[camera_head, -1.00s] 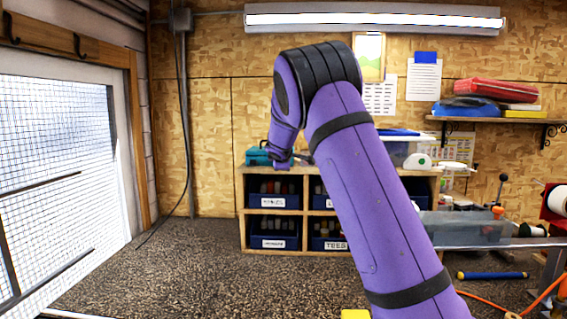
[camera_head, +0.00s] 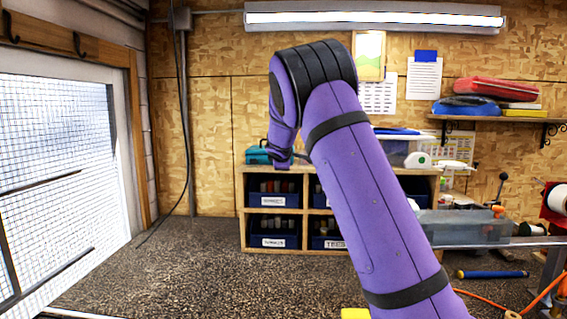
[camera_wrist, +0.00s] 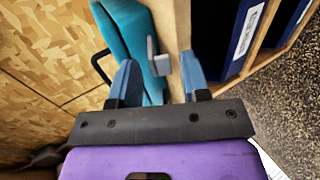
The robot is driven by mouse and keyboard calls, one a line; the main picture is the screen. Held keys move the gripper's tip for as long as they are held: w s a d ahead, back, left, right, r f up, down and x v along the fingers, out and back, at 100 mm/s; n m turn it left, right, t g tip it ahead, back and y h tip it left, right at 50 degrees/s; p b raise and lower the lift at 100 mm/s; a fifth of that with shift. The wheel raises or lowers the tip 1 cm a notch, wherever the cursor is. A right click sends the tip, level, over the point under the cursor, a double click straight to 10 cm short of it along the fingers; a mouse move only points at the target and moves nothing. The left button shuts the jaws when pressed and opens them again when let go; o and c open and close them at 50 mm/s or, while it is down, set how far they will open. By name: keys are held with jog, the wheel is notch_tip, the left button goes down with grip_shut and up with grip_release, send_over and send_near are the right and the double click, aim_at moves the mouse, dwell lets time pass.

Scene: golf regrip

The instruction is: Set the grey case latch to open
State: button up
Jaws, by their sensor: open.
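A teal case (camera_wrist: 128,32) lies on top of the wooden shelf unit, close in front of my gripper in the wrist view. Its grey latch (camera_wrist: 157,57) stands out from the case's side. My gripper (camera_wrist: 160,75) is open, with one blue finger on each side of the latch and a gap around it. I cannot tell whether the fingers touch it. A black handle (camera_wrist: 99,66) shows at the case's far-left side. In the head view the teal case (camera_head: 257,155) is partly hidden by my purple arm, and the gripper tips and latch are hidden.
The shelf unit (camera_head: 270,230) holds dark blue labelled bins (camera_head: 273,197) just below the case. A clear box with a blue lid (camera_head: 397,147) is behind my arm. The wall stands close behind.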

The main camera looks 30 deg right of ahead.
jog(key=v, duration=1)
jog(key=shift+s+a, duration=0.15)
jog(key=shift+s, duration=0.15)
jog(key=shift+r, duration=0.15)
jog(key=shift+o, duration=1)
jog(key=shift+a, duration=0.1)
jog(key=w+a+f+m+t+y, duration=0.2)
jog(key=a+f+m+y, duration=0.15)
jog(key=f+m, duration=0.25)
jog(key=w+d+m+t+h, duration=0.2)
jog(key=w+d+m+h, duration=0.4)
jog(key=d+m, duration=0.3)
jog(key=w+m, duration=0.1)
jog(key=m, duration=0.2)
jog(key=shift+t, duration=0.4)
jog(key=shift+w+h, duration=0.1)
jog(key=shift+h, duration=0.15)
